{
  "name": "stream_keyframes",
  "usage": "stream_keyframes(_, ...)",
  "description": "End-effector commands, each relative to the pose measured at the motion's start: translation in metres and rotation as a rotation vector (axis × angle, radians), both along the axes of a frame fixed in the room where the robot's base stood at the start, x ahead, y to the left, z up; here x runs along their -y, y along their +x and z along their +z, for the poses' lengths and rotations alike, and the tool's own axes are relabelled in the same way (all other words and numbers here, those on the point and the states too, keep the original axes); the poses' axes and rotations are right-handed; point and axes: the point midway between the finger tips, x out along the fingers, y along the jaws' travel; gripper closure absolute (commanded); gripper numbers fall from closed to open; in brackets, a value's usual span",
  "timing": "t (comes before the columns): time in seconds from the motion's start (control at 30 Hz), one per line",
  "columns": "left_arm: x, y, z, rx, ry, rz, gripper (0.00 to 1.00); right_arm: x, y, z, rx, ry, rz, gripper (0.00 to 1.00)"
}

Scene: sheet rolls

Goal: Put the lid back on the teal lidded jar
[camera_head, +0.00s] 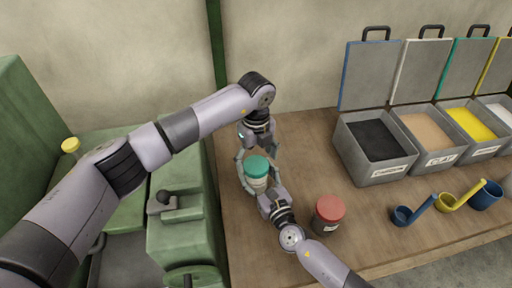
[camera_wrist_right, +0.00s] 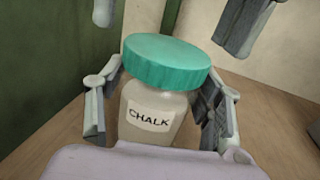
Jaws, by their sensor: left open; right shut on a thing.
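The lidded jar (camera_head: 256,184) stands on the wooden bench and is pale, with a label that reads CHALK (camera_wrist_right: 150,119) in the right wrist view. The teal lid (camera_head: 257,166) sits on the jar's mouth; it also shows in the right wrist view (camera_wrist_right: 165,62). I cannot tell whether it is screwed tight. My right gripper (camera_head: 258,182) is shut on the jar's body, one finger on each side. My left gripper (camera_head: 258,150) is open just above the lid, pointing down; its fingertips show apart at the top of the right wrist view.
A red-lidded jar (camera_head: 328,213) stands right of my right gripper. Open grey bins (camera_head: 373,172) with raised lids line the back right. A green machine (camera_head: 188,235) stands left of the bench.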

Motion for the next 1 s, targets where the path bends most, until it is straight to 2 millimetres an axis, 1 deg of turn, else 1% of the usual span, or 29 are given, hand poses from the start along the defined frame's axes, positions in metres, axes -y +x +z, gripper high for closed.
stream_keyframes(0.03,0.0,0.0,-0.006,-0.002,0.001,0.0,0.24,0.0,0.0,0.0,0.0,0.001,0.0,1.0)
stream_keyframes(0.17,0.0,0.0,-0.014,0.0,0.001,-0.001,0.24,0.0,0.0,0.0,0.0,0.001,0.0,1.0)
stream_keyframes(0.47,0.0,0.0,-0.016,0.001,0.001,-0.001,0.24,0.0,0.0,0.0,0.0,0.001,0.0,1.0)
stream_keyframes(0.57,0.0,0.0,-0.016,0.001,0.001,-0.001,0.3,0.0,0.0,0.0,0.0,0.001,0.0,1.0)
stream_keyframes(1.0,0.0,0.0,-0.016,0.001,0.001,-0.001,0.59,0.0,0.0,0.0,0.0,0.0,0.0,1.0)
